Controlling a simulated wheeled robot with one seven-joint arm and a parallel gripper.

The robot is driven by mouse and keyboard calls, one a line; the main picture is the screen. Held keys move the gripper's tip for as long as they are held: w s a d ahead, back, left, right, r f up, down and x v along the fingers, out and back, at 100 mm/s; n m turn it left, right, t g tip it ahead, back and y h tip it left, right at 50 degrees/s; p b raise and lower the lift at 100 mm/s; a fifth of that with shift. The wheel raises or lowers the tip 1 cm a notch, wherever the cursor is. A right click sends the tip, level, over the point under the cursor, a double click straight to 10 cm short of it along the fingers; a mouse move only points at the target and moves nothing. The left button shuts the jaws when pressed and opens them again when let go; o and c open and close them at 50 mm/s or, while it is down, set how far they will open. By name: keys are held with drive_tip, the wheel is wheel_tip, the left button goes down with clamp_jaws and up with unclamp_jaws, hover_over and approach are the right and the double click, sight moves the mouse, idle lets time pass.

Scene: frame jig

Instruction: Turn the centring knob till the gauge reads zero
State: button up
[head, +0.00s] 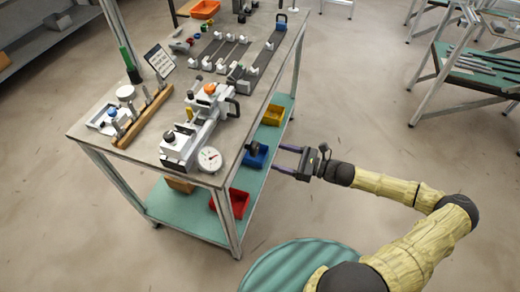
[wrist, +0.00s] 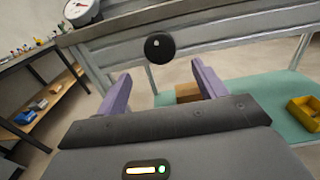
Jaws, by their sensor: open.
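A round white dial gauge (head: 209,159) sits at the near end of the pale jig (head: 200,122) on the bench; it also shows at the top left of the wrist view (wrist: 82,11). Its needle is too small to read surely. A round black knob (wrist: 159,47) with a pale dot faces me below the bench edge in the wrist view. The dark shape (head: 253,148) beside the bench in the head view appears to be this knob. My gripper (head: 277,159) is open and empty beside the bench. Its purple fingers (wrist: 160,75) spread either side of the knob's line, apart from it.
The bench's metal edge (head: 262,95) and legs stand close to my gripper. The lower green shelf (head: 272,132) holds red (head: 230,203), blue (head: 254,157) and yellow (head: 273,115) bins. Another table (head: 470,70) stands at the upper right.

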sight(251, 148)
drive_tip(key=p+x, duration=0.1)
drive_tip(key=x, duration=0.7)
drive_tip(key=shift+a, duration=0.2)
drive_tip(key=shift+w, duration=0.1)
drive_tip(key=shift+f, duration=0.1)
drive_tip(key=c, duration=0.9)
